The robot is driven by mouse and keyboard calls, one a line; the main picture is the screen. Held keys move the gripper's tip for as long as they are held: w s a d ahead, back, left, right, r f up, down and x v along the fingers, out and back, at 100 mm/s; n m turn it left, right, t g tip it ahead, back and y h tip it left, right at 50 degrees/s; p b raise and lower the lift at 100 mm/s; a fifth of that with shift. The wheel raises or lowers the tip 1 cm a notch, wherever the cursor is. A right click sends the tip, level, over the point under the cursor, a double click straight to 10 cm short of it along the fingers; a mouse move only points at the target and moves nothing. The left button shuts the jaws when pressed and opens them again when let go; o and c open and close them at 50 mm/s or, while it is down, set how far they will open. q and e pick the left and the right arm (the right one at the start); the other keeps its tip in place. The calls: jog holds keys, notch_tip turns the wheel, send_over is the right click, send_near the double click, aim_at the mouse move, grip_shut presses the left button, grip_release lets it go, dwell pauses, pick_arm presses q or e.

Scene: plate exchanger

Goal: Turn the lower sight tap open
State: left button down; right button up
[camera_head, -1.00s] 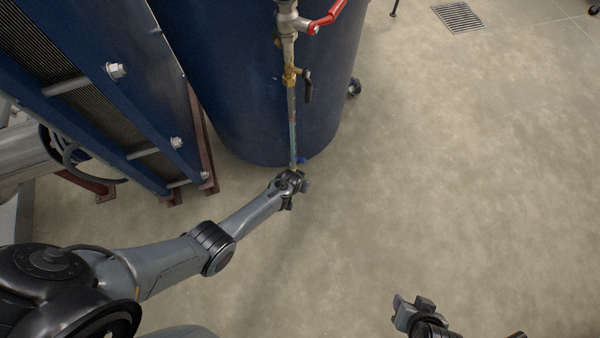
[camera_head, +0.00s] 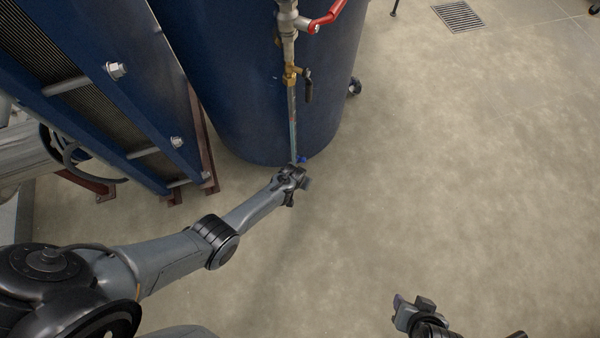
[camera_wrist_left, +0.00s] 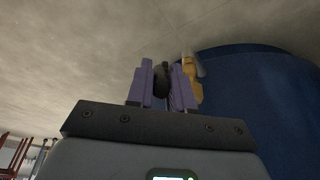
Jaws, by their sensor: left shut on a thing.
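The lower sight tap's brass body (camera_wrist_left: 191,78) shows in the left wrist view, against the blue tank. Its black handle (camera_wrist_left: 160,82) stands between the purple fingers of my left gripper (camera_wrist_left: 162,88), which is shut on it. In the head view my left gripper (camera_head: 294,174) is at the bottom of the sight glass (camera_head: 293,125) and hides the lower tap. The upper sight tap (camera_head: 291,76) is brass, with a black handle (camera_head: 309,88) hanging down. My right gripper (camera_head: 414,306) is at the lower right over bare floor; its finger gap is unclear.
The blue tank (camera_head: 235,90) stands behind the sight glass. A valve with a red lever (camera_head: 326,17) sits above the upper tap. The blue plate exchanger (camera_head: 125,100) is close on the left. The floor (camera_head: 460,160) to the right is clear, with a drain grate (camera_head: 458,16) far back.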

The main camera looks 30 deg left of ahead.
pick_arm(q)
jog(key=shift+w+r+g+b, duration=0.1)
jog(key=shift+w+g+b, duration=0.35)
jog(key=shift+g, duration=0.25)
jog(key=shift+r+g, duration=0.15)
jog(key=shift+g, duration=0.25)
jog(key=c, duration=1.1)
grip_release()
jog(key=shift+r, duration=0.15)
jog(key=r+p, duration=0.3)
jog(key=s+r+p, duration=0.1)
jog(key=r+p, duration=0.2)
jog(key=r, duration=0.1)
jog(key=r+p, duration=0.3)
jog(key=p, duration=0.1)
jog(key=shift+s+r, duration=0.25)
